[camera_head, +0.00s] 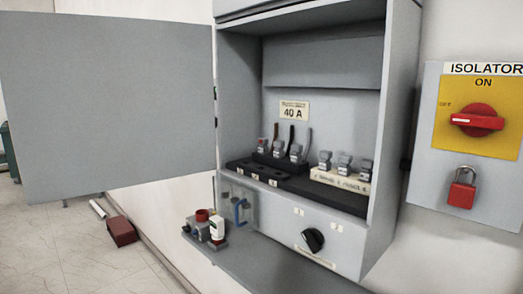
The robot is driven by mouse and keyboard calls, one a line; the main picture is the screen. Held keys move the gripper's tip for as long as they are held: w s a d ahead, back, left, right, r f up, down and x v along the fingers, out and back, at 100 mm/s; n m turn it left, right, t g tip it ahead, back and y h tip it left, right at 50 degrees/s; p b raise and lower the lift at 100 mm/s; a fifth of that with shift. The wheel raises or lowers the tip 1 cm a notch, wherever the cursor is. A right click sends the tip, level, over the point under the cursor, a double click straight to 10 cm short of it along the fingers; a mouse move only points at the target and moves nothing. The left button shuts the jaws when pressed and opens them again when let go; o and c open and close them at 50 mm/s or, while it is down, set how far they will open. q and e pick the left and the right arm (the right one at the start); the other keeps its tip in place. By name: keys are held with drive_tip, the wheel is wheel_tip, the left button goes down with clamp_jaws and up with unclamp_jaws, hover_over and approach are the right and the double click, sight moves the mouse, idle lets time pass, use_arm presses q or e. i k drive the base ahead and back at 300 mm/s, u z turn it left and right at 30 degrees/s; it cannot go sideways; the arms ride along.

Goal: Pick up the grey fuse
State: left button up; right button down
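Small grey fuse-like pieces stand inside the open grey cabinet (240,120). One group of three, including a grey piece (278,149), stands at the rear of a black base (262,172). The left one in that group has a reddish top. I cannot tell which piece is the grey fuse meant. Neither gripper is in view.
The cabinet door (105,105) stands wide open to the left. A shelf (255,262) below holds small red, white and grey items (207,226) and a clear box (238,207). An isolator panel (480,150) with a red padlock (461,190) hangs at right. A red box (122,231) lies on the floor.

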sight(263, 149)
drive_tip(key=u, duration=0.05)
drive_tip(key=k, duration=0.5)
drive_tip(key=u, duration=1)
drive_tip(key=i, duration=1.5)
drive_tip(key=z, duration=2.4)
